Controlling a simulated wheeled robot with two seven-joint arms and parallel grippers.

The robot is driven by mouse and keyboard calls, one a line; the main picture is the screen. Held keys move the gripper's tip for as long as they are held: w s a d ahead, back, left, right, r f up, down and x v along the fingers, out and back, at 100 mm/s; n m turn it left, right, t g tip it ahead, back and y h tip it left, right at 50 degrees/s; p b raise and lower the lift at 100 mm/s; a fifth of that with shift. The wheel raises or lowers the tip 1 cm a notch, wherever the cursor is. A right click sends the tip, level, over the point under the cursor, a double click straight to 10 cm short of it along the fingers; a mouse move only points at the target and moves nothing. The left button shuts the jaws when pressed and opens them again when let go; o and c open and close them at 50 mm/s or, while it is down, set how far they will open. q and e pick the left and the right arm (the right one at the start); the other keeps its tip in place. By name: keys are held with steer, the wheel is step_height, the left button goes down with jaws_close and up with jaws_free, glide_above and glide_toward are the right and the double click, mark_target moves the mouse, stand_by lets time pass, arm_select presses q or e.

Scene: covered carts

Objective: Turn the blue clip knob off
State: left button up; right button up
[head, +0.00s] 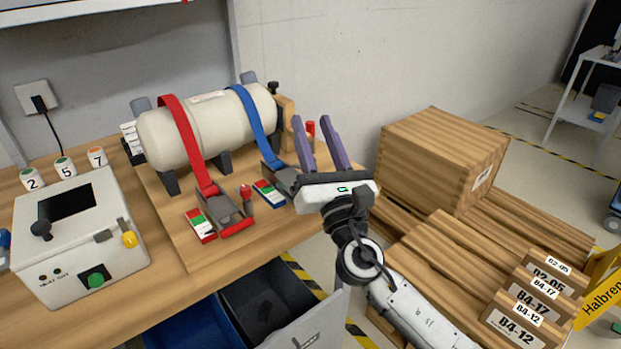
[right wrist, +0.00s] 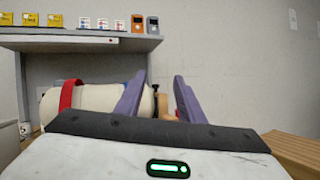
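A cream tank (head: 205,132) lies on a wooden board, held by a red strap (head: 188,150) and a blue strap (head: 254,122). The blue strap runs down to a grey clip (head: 280,176). A label plate with green, white and red fields (head: 269,192) lies beside this clip. I cannot make out the blue clip's knob for certain; my right gripper may hide it. My right gripper (head: 310,118) is open at the board's right end, its purple fingers apart. In the right wrist view the fingers (right wrist: 160,76) stand before the tank's end. My left gripper is not in view.
The red clip (head: 232,216) has a small red knob (head: 246,193) beside it. A control box (head: 82,235) stands at the left. A wooden crate (head: 440,160) and labelled boxes (head: 530,305) are at the right. Open bins (head: 265,300) sit below the table edge.

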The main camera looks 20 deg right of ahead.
steer(key=s+d+f+n+g+y+b, duration=0.4)
steer(key=d+f+n+g+y+b, duration=0.2)
steer(key=f+n+g+y, duration=0.3)
steer(key=shift+t+y, duration=0.5)
steer(key=shift+y, duration=0.1)
steer(key=x, duration=0.8)
steer(key=shift+w+a+f+p, duration=0.1)
steer(key=shift+w+a+p, duration=0.1)
steer(key=shift+w+p, duration=0.1)
steer(key=shift+w+a, duration=0.25)
steer(key=shift+w, duration=0.1)
steer(key=shift+c, duration=0.4)
